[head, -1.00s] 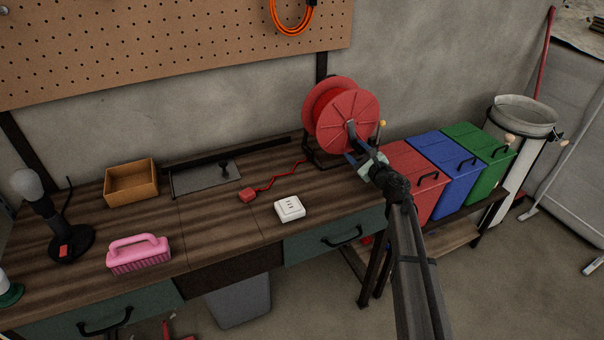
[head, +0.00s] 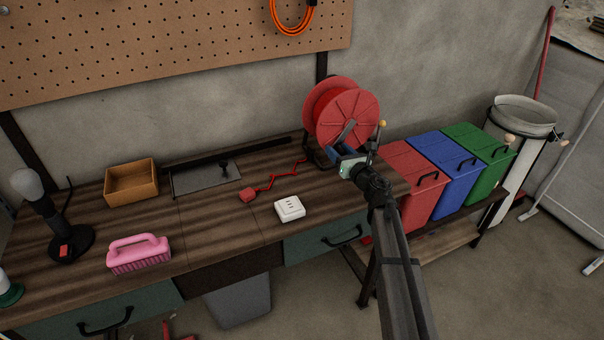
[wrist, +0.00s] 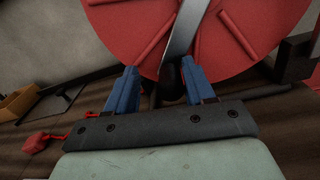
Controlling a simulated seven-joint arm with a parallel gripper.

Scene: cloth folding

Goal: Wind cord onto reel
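The red reel (head: 360,105) stands on the back right of the bench, with red cord (head: 323,98) on its drum. Loose red cord (head: 275,181) zigzags over the bench to a red plug (head: 248,195). The plug also shows in the wrist view (wrist: 36,143). The silver crank (wrist: 184,32) points down and ends in a dark knob (wrist: 171,80). My gripper (head: 340,152) is in front of the reel's lower face. In the wrist view its blue fingers (wrist: 162,84) are apart on either side of the knob, with a gap on the left and the right finger close to it.
A white socket box (head: 290,208) lies in front of the cord. A wooden box (head: 131,182), a pink brush (head: 139,253) and a lamp (head: 50,215) are further left. Red, blue and green bins (head: 446,166) stand right of the bench.

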